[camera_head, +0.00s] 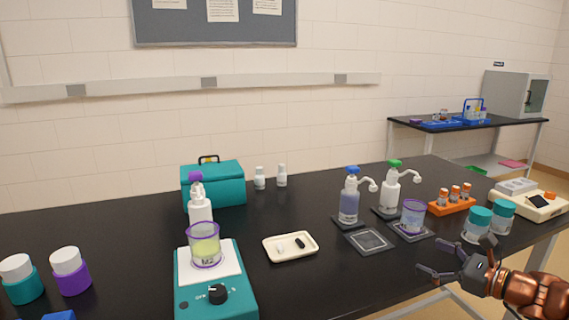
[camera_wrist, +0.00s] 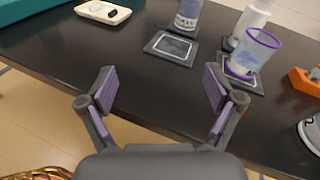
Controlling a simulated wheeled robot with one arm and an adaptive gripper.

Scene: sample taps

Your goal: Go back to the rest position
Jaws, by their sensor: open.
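My gripper (camera_head: 457,262) is at the right of the head view, near the front edge of the black table (camera_head: 130,225). In the wrist view my gripper (camera_wrist: 158,88) has its two fingers wide apart with nothing between them. A purple-rimmed beaker (camera_head: 412,217) stands on a dark pad in front of the green-topped dispenser (camera_head: 392,188); the beaker also shows in the wrist view (camera_wrist: 254,55). A blue-topped dispenser (camera_head: 349,198) stands to its left, with an empty dark pad (camera_head: 369,240) in front. Another purple-rimmed beaker (camera_head: 205,246), holding yellowish liquid, stands on the teal stirrer (camera_head: 216,292).
Two teal-lidded jars (camera_head: 478,225) (camera_head: 503,213) stand close to my gripper. Behind them are an orange rack (camera_head: 452,206) and a cream instrument (camera_head: 535,207). A white tray (camera_head: 291,246) holds two small items. A teal box (camera_head: 213,185) stands at the back left.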

